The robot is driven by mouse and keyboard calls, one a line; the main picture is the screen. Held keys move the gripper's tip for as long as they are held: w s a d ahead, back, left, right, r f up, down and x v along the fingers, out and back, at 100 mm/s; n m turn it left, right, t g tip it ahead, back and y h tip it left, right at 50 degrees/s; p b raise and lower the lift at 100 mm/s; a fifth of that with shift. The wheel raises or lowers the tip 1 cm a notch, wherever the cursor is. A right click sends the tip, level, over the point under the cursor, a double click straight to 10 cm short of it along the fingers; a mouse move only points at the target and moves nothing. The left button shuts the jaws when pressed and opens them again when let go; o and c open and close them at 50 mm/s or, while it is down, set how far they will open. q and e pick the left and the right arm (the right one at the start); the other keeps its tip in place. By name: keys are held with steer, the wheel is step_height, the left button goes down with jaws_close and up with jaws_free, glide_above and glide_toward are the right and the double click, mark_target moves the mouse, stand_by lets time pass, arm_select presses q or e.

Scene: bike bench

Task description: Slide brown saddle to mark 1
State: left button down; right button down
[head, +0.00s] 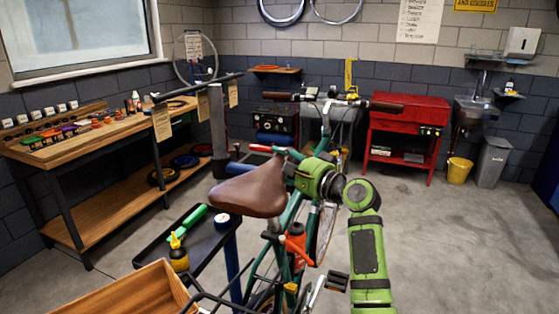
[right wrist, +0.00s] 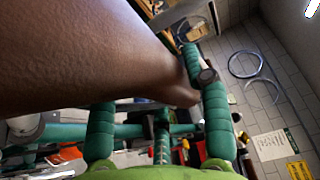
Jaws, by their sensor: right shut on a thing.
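The brown saddle (head: 245,192) sits on the green bicycle in the middle of the head view, its wide rear toward me. In the right wrist view the saddle (right wrist: 75,55) fills the upper left and narrows toward the middle. My right gripper (head: 290,174) reaches the saddle's narrow front from the right and is shut on it. I cannot make out mark 1 or the saddle rails. My left gripper is not in view.
The bicycle's handlebar (head: 335,101) stands beyond the saddle. A dark tool tray (head: 205,250) lies left of the bike, with a wooden box (head: 130,295) in front. A workbench (head: 100,135) lines the left wall and a red cabinet (head: 400,130) stands behind. The right floor is clear.

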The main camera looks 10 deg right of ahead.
steer(key=f, duration=0.2)
steer(key=shift+w+d+f, duration=0.2)
steer(key=shift+w+f, duration=0.05)
steer(key=shift+f, duration=0.1)
steer(key=c, duration=0.8)
jaws_free()
steer(key=shift+c, duration=0.2)
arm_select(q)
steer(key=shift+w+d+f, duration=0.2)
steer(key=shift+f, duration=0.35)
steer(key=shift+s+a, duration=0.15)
arm_select(e)
steer(key=shift+r, duration=0.1)
steer(key=v, duration=1.2)
